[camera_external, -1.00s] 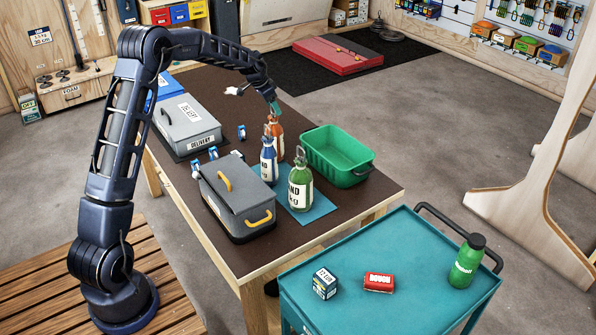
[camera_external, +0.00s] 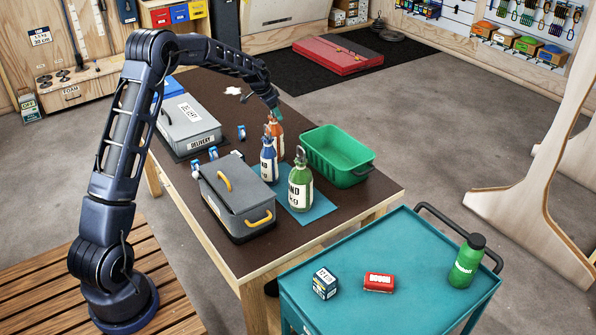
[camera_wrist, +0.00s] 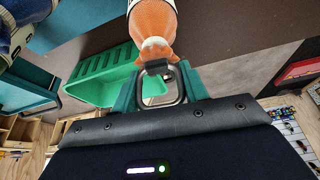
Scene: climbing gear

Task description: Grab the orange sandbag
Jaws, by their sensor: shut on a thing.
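The orange sandbag (camera_external: 277,138) stands on the table behind the blue and green ones, with a white label band. In the wrist view the orange sandbag (camera_wrist: 152,28) is at top centre, with a metal ring at its neck. My gripper (camera_external: 276,114) is directly above it. In the wrist view the teal fingers of my gripper (camera_wrist: 158,88) are on both sides of the ring, shut on it. Whether the bag's base touches the table is hidden behind the blue sandbag (camera_external: 268,160). The green sandbag (camera_external: 300,187) stands nearest the camera.
A green crate (camera_external: 338,172) stands open and empty to the right of the bags. A grey toolbox (camera_external: 236,190) is to the left, and a grey delivery case (camera_external: 188,125) lies behind it. A teal cart (camera_external: 390,312) stands in front.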

